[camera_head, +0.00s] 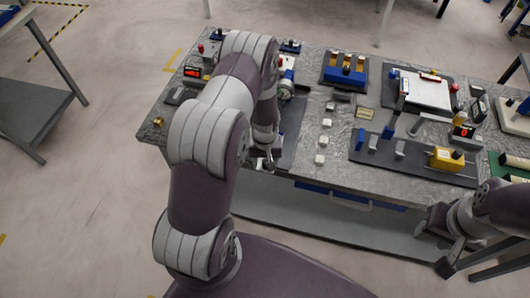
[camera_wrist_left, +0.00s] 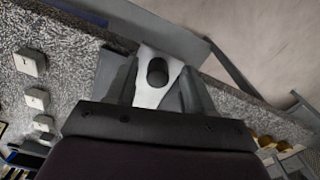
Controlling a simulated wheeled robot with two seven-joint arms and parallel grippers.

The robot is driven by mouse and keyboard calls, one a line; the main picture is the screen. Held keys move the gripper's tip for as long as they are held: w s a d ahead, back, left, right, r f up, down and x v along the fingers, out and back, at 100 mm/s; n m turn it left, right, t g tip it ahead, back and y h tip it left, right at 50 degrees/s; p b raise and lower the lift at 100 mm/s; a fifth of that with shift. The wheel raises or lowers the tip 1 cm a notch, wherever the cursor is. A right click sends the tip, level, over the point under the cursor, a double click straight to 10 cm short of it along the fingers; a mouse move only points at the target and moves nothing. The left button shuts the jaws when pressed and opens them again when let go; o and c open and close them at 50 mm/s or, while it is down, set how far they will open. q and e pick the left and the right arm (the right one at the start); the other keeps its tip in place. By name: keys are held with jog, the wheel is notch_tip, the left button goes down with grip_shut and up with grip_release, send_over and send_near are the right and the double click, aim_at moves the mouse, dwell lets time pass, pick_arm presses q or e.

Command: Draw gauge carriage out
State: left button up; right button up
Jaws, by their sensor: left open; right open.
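The gauge (camera_head: 286,88), round with a white face, stands toward the back of a dark plate (camera_head: 291,125) on the grey bench, partly hidden by my left arm. My left gripper (camera_head: 264,160) is at the bench's front edge, near the front of that plate. In the left wrist view my left gripper (camera_wrist_left: 158,88) is open, with a light grey tab (camera_wrist_left: 150,95) with a dark round spot between its fingers. Whether the fingers touch it, I cannot tell. The tab's link to the gauge is hidden. My right gripper (camera_head: 446,262) is open and empty, low in front of the bench.
Several white blocks (camera_head: 321,160) stand just right of the dark plate; they show in the left wrist view too (camera_wrist_left: 36,98). A yellow device (camera_head: 446,158) sits on a dark board (camera_head: 408,160) farther right.

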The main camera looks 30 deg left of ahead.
pick_arm(q)
notch_tip(320, 180, up, 12)
jog(key=b, duration=0.2)
jog(key=shift+s, duration=0.15)
jog(key=shift+f, duration=0.1)
